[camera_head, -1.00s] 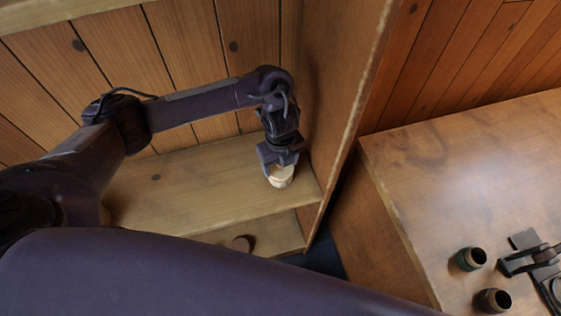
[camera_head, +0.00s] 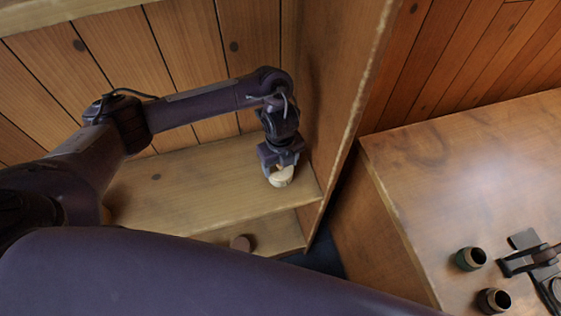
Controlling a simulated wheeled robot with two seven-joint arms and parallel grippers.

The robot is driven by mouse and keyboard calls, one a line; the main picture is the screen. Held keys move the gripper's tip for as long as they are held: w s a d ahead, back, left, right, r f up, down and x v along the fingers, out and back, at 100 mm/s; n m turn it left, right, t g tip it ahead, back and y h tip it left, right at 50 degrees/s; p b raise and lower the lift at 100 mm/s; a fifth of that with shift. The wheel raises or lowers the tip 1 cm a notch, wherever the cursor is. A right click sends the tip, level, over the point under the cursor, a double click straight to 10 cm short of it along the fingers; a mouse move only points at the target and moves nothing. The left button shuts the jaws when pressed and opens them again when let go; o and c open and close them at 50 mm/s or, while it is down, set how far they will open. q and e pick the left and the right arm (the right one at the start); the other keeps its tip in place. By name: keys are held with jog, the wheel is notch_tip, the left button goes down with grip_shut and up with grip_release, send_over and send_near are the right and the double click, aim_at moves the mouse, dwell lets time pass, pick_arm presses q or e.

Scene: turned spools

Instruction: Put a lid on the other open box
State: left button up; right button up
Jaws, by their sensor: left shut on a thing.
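My left gripper (camera_head: 280,165) points down over the right end of the upper shelf board. It is shut on a pale, rounded wooden piece (camera_head: 281,179), which may be a lid or a lidded box; the fingers cover part of it. The piece is at or just above the board; I cannot tell if it touches. Two small, dark round pots with open tops stand on the table at the right, one greenish (camera_head: 470,258) and one brown-black (camera_head: 494,301).
The shelf board (camera_head: 180,180) is clear left of the gripper, with an upright side panel (camera_head: 335,110) close on its right. A brown round piece (camera_head: 240,243) sits on the lower board. A dark metal tool (camera_head: 535,258) lies on the table (camera_head: 450,170).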

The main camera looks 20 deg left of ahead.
pick_arm(q)
jog(key=o, duration=1.2)
jog(key=shift+o, duration=0.2)
jog(key=shift+r, duration=0.1)
jog(key=shift+r+p, duration=0.65)
jog(key=shift+p, duration=0.15)
jog(key=shift+r+p, duration=3.25)
jog(key=shift+r, duration=0.25)
